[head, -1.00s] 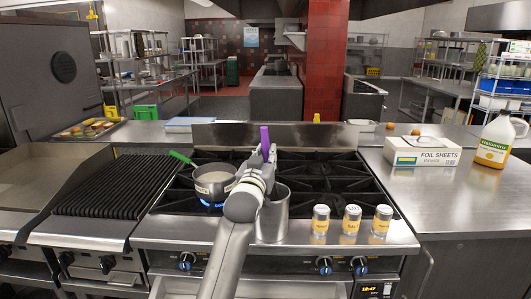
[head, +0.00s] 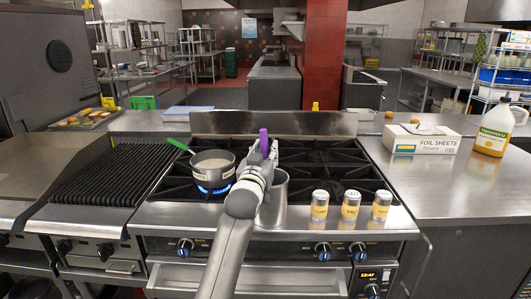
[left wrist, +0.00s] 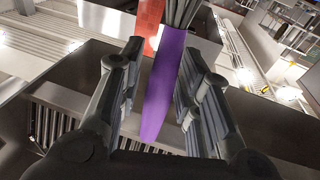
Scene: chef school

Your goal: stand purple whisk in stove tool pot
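The purple whisk (head: 264,140) shows its purple handle above my left gripper (head: 266,158) in the head view. The handle (left wrist: 163,85) lies between the two fingers in the left wrist view, with its metal wires (left wrist: 182,12) at the top edge. The steel tool pot (head: 275,202) stands on the front of the stove, below the gripper and partly behind my forearm. In the head view the gripper hides the whisk below the handle, so I cannot tell whether any part is inside the pot. My right gripper is out of view.
A saucepan (head: 211,172) with a green handle sits over a lit burner left of the pot. Several labelled shakers (head: 351,206) stand along the stove's front right. A foil box (head: 422,140) and a jug (head: 493,130) stand on the right counter, whose front is clear.

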